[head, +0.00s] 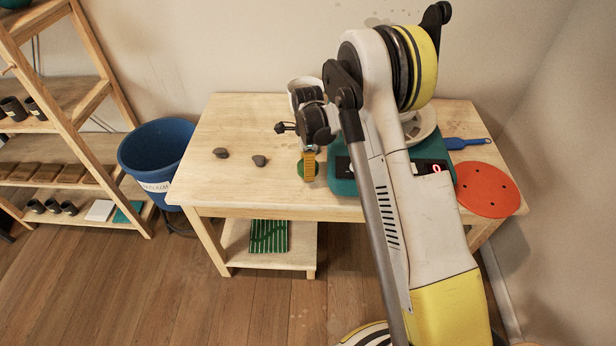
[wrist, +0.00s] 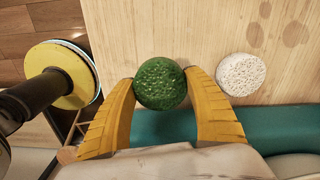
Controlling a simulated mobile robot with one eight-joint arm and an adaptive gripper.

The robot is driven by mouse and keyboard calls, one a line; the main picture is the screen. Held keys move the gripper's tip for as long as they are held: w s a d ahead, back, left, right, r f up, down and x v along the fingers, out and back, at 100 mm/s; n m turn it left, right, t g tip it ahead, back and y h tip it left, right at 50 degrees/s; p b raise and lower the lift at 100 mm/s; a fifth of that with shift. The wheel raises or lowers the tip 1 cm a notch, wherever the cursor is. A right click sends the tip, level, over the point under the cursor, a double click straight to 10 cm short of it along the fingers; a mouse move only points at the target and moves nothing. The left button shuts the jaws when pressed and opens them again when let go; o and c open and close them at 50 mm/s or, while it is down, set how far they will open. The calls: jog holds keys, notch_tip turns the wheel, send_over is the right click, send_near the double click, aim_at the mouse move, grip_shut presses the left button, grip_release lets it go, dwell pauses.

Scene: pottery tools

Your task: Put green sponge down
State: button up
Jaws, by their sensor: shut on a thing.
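The green sponge (wrist: 160,86) is round and textured, and sits between the two yellow fingers of my gripper (wrist: 160,78) in the wrist view. The fingers are shut on it from both sides. In the head view the sponge (head: 302,170) shows partly behind a finger of my gripper (head: 309,165), over the front of the wooden table (head: 238,118), just left of a teal device. I cannot tell whether its underside touches the tabletop.
A pale round porous piece (wrist: 241,74) lies right of the sponge. The teal device (head: 343,178) stands close by. Two grey stones (head: 220,153) (head: 259,160) lie left. An orange disc (head: 487,190) and blue tool (head: 468,143) are right. A blue bucket (head: 152,152) stands beside the table.

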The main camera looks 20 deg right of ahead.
jog(key=shift+f+b, duration=0.55)
jog(key=shift+f, duration=1)
jog(key=o, duration=0.8)
notch_tip(320, 180, up, 12)
jog(key=p, duration=0.5)
jog(key=shift+s, duration=0.1)
jog(key=s+r+n+t, duration=0.2)
jog(key=s+r+n, duration=0.35)
jog(key=r, duration=0.45)
jog(key=s+r+n+t, duration=0.1)
jog(key=s+r+n, duration=0.3)
jog(key=s+r, duration=0.45)
jog(key=s+r+n+t, duration=0.3)
jog(key=s+n, duration=0.7)
jog(key=s, duration=0.5)
jog(key=shift+s+r+t, duration=0.2)
jog(key=shift+s+t, duration=0.15)
jog(key=shift+t, duration=0.25)
